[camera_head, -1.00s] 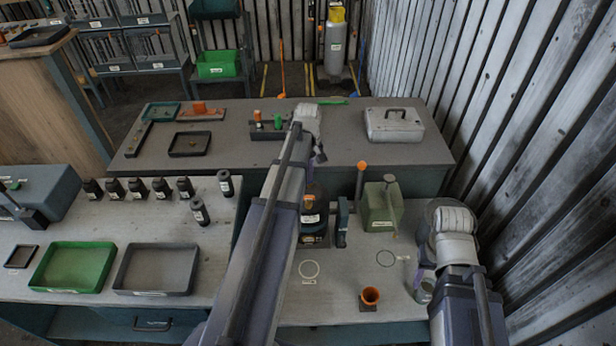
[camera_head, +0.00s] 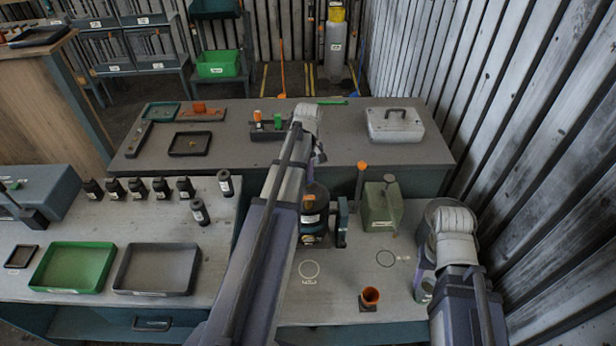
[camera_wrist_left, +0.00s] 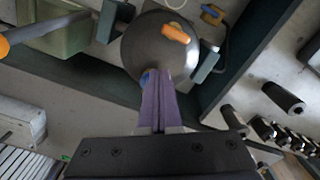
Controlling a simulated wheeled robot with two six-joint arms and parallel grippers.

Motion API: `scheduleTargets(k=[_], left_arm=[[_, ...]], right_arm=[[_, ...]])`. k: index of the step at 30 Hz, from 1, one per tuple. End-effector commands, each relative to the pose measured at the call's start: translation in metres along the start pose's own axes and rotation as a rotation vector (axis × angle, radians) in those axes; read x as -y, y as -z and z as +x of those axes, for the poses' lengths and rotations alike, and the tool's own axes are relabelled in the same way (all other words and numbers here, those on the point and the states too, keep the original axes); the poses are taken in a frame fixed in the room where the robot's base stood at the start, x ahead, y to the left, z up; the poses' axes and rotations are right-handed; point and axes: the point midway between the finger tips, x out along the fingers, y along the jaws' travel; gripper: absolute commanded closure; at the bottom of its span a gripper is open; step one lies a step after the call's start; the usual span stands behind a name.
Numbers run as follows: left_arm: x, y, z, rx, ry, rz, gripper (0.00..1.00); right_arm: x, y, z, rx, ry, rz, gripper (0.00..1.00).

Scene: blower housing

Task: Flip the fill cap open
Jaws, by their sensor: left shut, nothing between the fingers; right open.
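A dark round housing (camera_head: 316,222) stands on the near bench, partly hidden by my left arm. A small orange piece on its top, apparently the fill cap (camera_head: 309,197), also shows in the left wrist view (camera_wrist_left: 176,35), right of the dome's middle. I cannot tell whether it is flipped. My left gripper (camera_wrist_left: 157,78) is shut and empty. Its purple fingertips overlap the dome's lower edge in the left wrist view, below the orange piece; contact is unclear. A small blue spot shows beside the tips. My right gripper (camera_head: 424,268) is open, over the bench's right side.
A green can (camera_head: 380,208) and an orange-topped post (camera_head: 362,166) stand right of the housing. A green tray (camera_head: 72,268), a grey tray (camera_head: 157,270) and several black bottles are left. A corrugated wall closes the right.

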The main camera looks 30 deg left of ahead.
Motion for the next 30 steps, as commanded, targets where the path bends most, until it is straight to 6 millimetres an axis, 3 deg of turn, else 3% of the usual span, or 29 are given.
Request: scheduleTargets(k=[8, 30], left_arm=[[0.000, 0.000, 0.002, 0.000, 0.000, 0.000, 1.00], [0.000, 0.000, 0.030, 0.000, 0.000, 0.000, 1.00]], right_arm=[[0.000, 0.000, 0.002, 0.000, 0.000, 0.000, 0.50], [0.003, 0.002, 0.030, 0.000, 0.000, 0.000, 0.50]])
